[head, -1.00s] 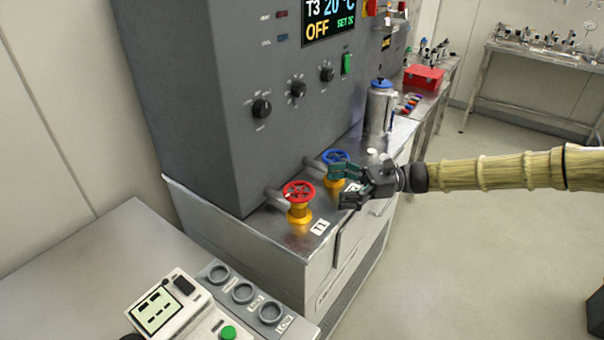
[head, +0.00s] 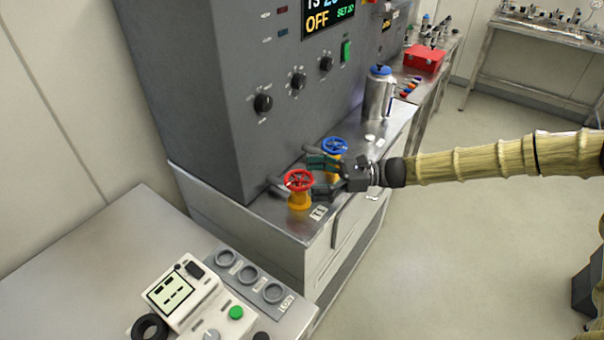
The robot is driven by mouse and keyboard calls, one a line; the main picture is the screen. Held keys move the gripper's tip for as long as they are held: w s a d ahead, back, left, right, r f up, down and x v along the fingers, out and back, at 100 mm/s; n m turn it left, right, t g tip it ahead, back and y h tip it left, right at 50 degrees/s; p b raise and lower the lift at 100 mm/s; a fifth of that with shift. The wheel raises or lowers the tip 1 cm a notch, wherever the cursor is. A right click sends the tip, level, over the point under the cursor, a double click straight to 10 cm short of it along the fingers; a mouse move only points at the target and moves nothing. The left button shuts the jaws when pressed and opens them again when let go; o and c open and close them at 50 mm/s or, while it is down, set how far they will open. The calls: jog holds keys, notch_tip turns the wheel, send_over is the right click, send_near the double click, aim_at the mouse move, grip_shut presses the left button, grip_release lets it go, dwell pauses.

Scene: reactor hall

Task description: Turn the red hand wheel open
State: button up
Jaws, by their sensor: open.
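The red hand wheel (head: 298,181) sits on a yellow valve body at the front left of the steel ledge, with a pipe running back to the grey cabinet. My gripper (head: 314,177) is open. It comes in from the right, with its fingers pointing left toward the red wheel. The fingertips are close to the wheel's right side; I cannot tell whether they touch it. The blue hand wheel (head: 335,146) stands just behind my gripper, and its yellow body is partly hidden by the fingers.
The grey cabinet (head: 220,100) with knobs and a display rises behind the valves. A metal canister with a blue lid (head: 379,98) stands farther back on the ledge. A bench with a meter (head: 180,293) is at the front left. Open floor lies to the right.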

aim_at(302, 178)
jog(key=shift+s+a+p, duration=0.15)
jog(key=shift+a+p, duration=0.2)
jog(key=shift+a, duration=1.2)
jog(key=shift+c, duration=0.3)
jog(key=c, duration=0.9)
